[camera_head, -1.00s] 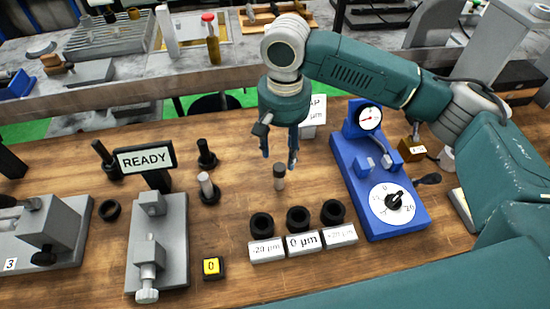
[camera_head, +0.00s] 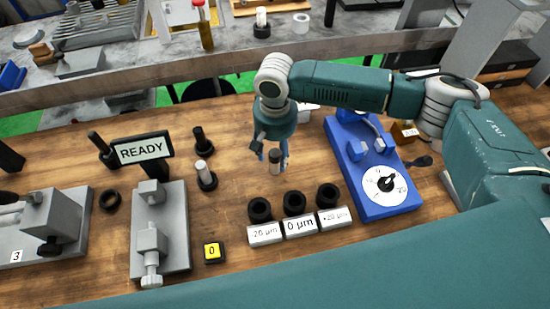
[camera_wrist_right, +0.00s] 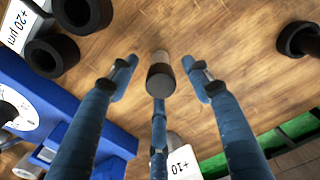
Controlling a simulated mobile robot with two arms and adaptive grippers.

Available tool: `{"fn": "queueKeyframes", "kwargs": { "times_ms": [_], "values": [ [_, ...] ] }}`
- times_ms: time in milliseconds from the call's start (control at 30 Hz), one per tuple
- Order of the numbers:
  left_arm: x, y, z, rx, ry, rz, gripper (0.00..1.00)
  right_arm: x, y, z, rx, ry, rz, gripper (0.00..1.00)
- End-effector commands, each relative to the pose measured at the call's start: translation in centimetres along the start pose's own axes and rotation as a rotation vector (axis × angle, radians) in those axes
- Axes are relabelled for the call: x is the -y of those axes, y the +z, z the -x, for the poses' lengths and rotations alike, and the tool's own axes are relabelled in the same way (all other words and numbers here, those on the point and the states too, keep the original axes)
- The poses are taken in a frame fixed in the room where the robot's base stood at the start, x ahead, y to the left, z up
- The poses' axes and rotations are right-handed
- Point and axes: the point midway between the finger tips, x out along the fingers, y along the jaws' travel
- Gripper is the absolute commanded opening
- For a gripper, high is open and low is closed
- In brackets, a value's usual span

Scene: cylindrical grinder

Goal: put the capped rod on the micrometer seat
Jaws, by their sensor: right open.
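The capped rod (camera_head: 275,167) stands upright on the wooden table, pale below with a dark cap on top. In the right wrist view its cap (camera_wrist_right: 160,80) shows between the fingers. My right gripper (camera_head: 272,157) is open around the rod's upper part, with gaps at the sides; I cannot tell whether any finger touches it. It also shows in the right wrist view (camera_wrist_right: 160,75). The grey micrometer stand (camera_head: 160,240) is left of the rod, below the READY display (camera_head: 141,150); nothing visibly rests on its seat. My left gripper is not in view.
Black rings (camera_head: 295,203) stand behind the µm label blocks in front of the rod. The blue dial gauge (camera_head: 372,180) is to the right. A pale rod in a black holder (camera_head: 206,178) stands left. A yellow-topped button (camera_head: 213,252) is by the micrometer.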

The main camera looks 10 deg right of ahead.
Motion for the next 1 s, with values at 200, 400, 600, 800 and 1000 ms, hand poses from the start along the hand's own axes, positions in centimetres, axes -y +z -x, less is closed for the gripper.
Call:
{"fn": "queueKeyframes", "kwargs": {
  "times_ms": [200,400,600,800,1000],
  "values": [
    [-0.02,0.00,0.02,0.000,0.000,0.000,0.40,0.03,0.01,-0.31,-0.001,-0.001,0.001,0.49],
    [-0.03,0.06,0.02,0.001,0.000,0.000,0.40,0.04,0.01,-0.27,-0.001,-0.001,0.001,0.17],
    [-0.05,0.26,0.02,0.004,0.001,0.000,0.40,0.03,0.00,-0.24,-0.001,-0.001,0.000,0.00],
    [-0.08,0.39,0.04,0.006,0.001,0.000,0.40,0.10,-0.08,-0.08,-0.003,-0.003,0.000,0.00],
    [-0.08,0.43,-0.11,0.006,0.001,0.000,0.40,0.13,-0.14,0.52,-0.004,-0.004,0.000,0.00]
  ]
}}
